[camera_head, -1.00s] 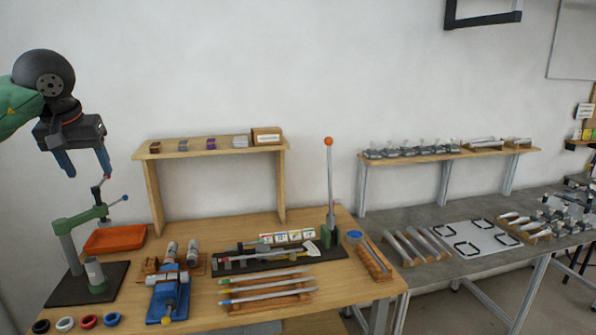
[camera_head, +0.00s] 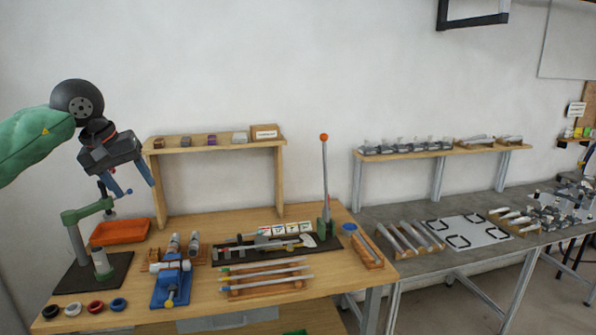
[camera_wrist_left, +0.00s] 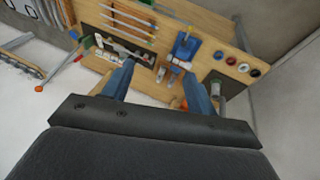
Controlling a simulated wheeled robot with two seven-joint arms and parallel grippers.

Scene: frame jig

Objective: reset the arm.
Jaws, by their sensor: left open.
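My left gripper (camera_head: 129,187) is in the air above the left part of the wooden workbench (camera_head: 205,309). Its two blue fingers are apart with nothing between them, and they point down and a little to the right. In the left wrist view the open fingers (camera_wrist_left: 160,88) show with the bench beyond them. The green arm press (camera_head: 88,210) stands on a dark plate just left of and below the fingers in the head view. A tall grey lever with an orange knob (camera_head: 324,138) stands upright at the bench's back right. My right gripper is not in view.
An orange tray (camera_head: 120,231), a blue vise (camera_head: 171,284) and several coloured rings (camera_head: 96,307) are on the left of the bench. A wooden shelf (camera_head: 215,145) stands at the back. Rods lie on a rack (camera_head: 266,283). A grey table (camera_head: 400,212) stands to the right.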

